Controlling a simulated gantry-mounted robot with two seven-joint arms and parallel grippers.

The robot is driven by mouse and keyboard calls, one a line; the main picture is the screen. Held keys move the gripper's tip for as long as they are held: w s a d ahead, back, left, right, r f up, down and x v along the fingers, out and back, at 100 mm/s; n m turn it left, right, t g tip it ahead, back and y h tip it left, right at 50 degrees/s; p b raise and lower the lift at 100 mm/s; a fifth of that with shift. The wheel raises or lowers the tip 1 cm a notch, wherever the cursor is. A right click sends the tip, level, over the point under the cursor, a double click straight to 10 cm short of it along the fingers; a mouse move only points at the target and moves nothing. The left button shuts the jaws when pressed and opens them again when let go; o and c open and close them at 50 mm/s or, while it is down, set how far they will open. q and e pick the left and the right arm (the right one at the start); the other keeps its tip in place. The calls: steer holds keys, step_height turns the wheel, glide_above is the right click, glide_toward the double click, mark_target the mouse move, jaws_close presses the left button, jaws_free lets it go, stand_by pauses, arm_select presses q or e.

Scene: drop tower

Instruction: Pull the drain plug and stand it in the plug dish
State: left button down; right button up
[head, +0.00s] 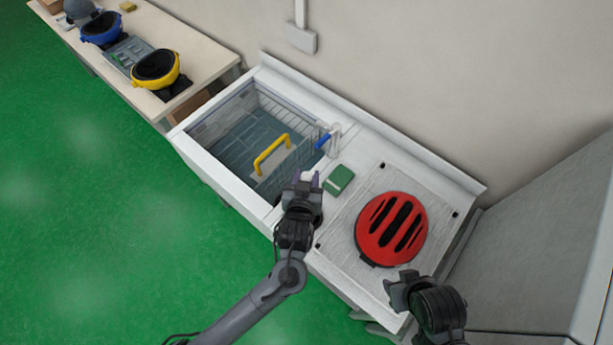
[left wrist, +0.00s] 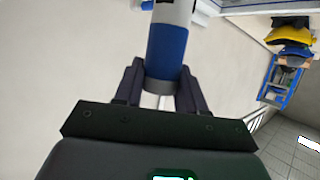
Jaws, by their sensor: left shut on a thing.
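My left gripper (head: 306,180) is over the sink unit, beside the right edge of the basin. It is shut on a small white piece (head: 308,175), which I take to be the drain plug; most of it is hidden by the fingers. I cannot make out the plug dish for certain. A small green block (head: 339,180) lies just right of the gripper. My right gripper (head: 396,281) looks open and empty at the front right.
The basin (head: 225,135) holds a wire basket and a yellow handle (head: 271,154). The tap (head: 334,141) stands behind the left gripper. A red slotted disc (head: 391,229) lies on the drainboard (head: 336,232). A bench (head: 205,58) with helmets is at the upper left.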

arm_select(q)
steer(key=shift+f+b, duration=0.35)
steer(key=shift+f, duration=0.2)
stand_by(0.6)
steer(key=c, duration=0.9)
jaws_free()
steer(key=shift+c, duration=0.2)
steer(key=shift+f, duration=0.1)
steer(key=p+v, duration=0.9)
steer(key=v, duration=0.2)
steer(key=shift+p, duration=0.35)
